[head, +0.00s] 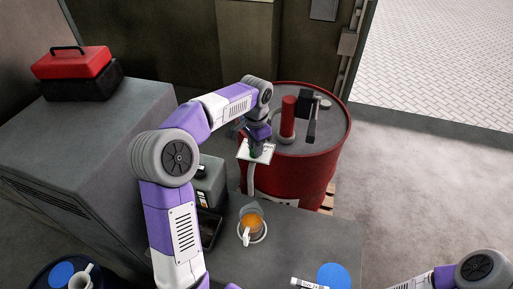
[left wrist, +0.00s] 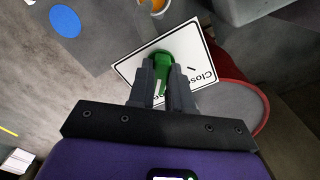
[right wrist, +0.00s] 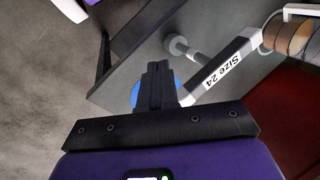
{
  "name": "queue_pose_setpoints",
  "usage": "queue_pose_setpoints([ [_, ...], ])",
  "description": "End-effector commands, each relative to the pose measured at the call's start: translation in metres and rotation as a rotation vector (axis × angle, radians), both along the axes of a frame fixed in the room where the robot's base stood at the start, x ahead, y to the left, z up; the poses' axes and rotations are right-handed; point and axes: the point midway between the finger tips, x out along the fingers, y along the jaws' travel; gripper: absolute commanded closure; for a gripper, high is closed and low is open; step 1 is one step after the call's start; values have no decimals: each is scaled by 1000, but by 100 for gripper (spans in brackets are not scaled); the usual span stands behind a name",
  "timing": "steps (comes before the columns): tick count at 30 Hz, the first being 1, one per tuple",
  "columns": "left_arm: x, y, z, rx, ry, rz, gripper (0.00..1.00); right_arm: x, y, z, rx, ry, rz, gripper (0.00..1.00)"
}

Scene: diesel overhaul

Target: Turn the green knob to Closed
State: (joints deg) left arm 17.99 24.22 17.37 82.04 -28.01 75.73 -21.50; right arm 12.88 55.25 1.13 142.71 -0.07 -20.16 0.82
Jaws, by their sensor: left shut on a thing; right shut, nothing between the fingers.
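My right gripper (right wrist: 157,72) is shut and empty above the table's edge; in the head view only part of the right arm shows.
An orange-filled jug (head: 250,225) and a blue disc (head: 333,276) are on the grey table. A rod labelled "Size 24" (right wrist: 222,67) lies near the right gripper.

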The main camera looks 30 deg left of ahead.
Motion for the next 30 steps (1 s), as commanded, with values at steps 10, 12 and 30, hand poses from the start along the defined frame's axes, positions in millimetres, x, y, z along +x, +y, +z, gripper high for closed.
queue_pose_setpoints([
  [10, -1, 1, 1, 0, 1, 357, 92, 0, 0, 3, 0, 0, 0, 100],
  [12, -1, 1, 1, 2, 1, 461, 92, 0, 0, 4, 0, 0, 0, 100],
  [30, -2, 4, 0, 2, 2, 1318, 92, 0, 0, 11, 0, 0, 0, 100],
])
